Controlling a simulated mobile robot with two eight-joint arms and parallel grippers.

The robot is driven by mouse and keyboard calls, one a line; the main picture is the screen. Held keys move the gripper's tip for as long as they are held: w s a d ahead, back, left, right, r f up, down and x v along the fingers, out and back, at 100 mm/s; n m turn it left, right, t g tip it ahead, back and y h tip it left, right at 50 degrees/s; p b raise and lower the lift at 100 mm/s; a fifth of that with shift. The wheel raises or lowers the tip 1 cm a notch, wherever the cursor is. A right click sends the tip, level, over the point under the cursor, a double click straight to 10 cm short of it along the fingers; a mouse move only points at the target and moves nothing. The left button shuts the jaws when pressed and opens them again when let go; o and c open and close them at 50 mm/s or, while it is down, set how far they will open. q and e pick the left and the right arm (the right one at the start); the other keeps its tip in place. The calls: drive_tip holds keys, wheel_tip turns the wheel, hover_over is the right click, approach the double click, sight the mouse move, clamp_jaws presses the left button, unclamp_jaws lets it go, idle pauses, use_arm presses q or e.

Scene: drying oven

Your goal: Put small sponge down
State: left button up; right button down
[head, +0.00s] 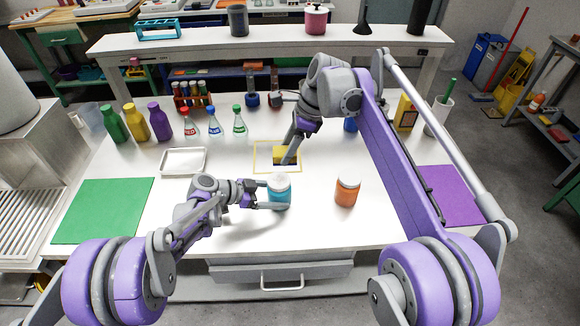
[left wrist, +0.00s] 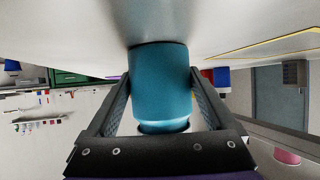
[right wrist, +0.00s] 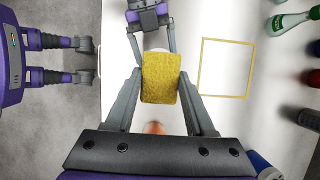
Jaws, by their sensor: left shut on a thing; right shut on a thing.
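The small yellow sponge (head: 279,152) is gripped by my right gripper (head: 287,159). In the right wrist view the sponge (right wrist: 160,76) sits between both fingertips. A yellow square outline (right wrist: 226,40) on the white table lies to the right of the sponge in that view. In the head view the sponge overlaps this outline (head: 256,158), and its height over the table is hard to judge. My left gripper (head: 268,194) is shut on a blue jar with a pale lid (head: 280,193). The jar also fills the left wrist view's middle (left wrist: 160,85).
An orange jar (head: 347,192) stands to the right of the blue one. A green mat (head: 102,210) and a purple mat (head: 448,194) flank the table (head: 235,245).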

drive_tip(key=w+d+f+m+t+h, duration=0.1)
drive_tip(key=w+d+f+m+t, duration=0.1)
drive_tip(key=w+d+f+m, duration=0.35)
drive_tip(key=w+d+f+m+t+h, duration=0.1)
drive_tip(key=w+d+f+m+t, duration=0.1)
drive_tip(key=w+d+m, duration=0.65)
drive_tip(key=shift+n+h, duration=0.3)
drive_tip(key=d+f, duration=0.1)
drive_tip(key=f, duration=0.1)
drive_tip(key=w+d+f, duration=0.1)
drive_tip(key=f, duration=0.1)
drive_tip(key=w+f, duration=0.1)
drive_tip(key=f, duration=0.1)
drive_tip(key=shift+w+d+f, duration=0.2)
drive_tip(key=shift+w+d, duration=0.05)
drive_tip(key=shift+d, duration=0.15)
drive_tip(key=shift+f, duration=2.2)
drive_tip(key=shift+f, duration=0.1)
drive_tip(key=shift+c, duration=1.3)
unclamp_jaws()
